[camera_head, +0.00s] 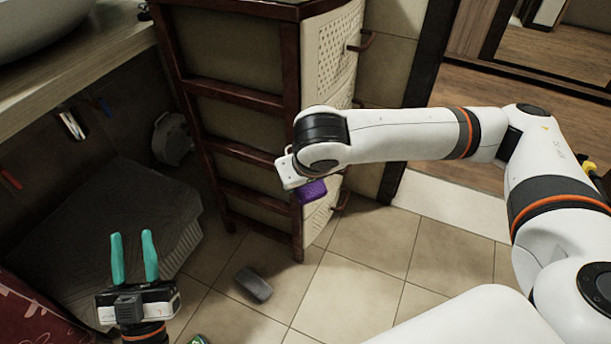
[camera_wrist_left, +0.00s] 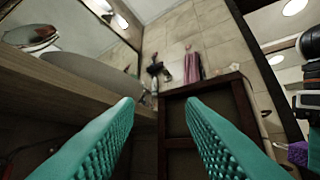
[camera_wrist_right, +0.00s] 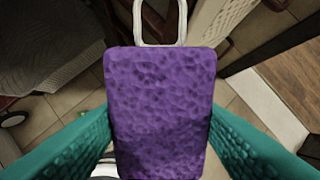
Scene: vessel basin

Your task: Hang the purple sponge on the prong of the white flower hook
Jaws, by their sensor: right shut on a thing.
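The purple sponge (camera_wrist_right: 160,110) fills the middle of the right wrist view, with a white loop (camera_wrist_right: 159,8) at its far end. My right gripper (camera_wrist_right: 160,128) is shut on it, one teal finger along each side. In the head view the sponge (camera_head: 312,192) shows below my right wrist, in front of the wooden cabinet; the fingers are hidden there. Part of the sponge also shows at the right of the left wrist view (camera_wrist_left: 298,153). My left gripper (camera_head: 133,250) is open and empty at the lower left, fingers pointing up. I cannot make out the white flower hook.
The dark-framed cabinet (camera_head: 290,130) stands behind the sponge. A counter with a basin (camera_head: 35,22) is at upper left. A grey block (camera_head: 253,284) lies on the tiled floor. Floor at centre is mostly clear.

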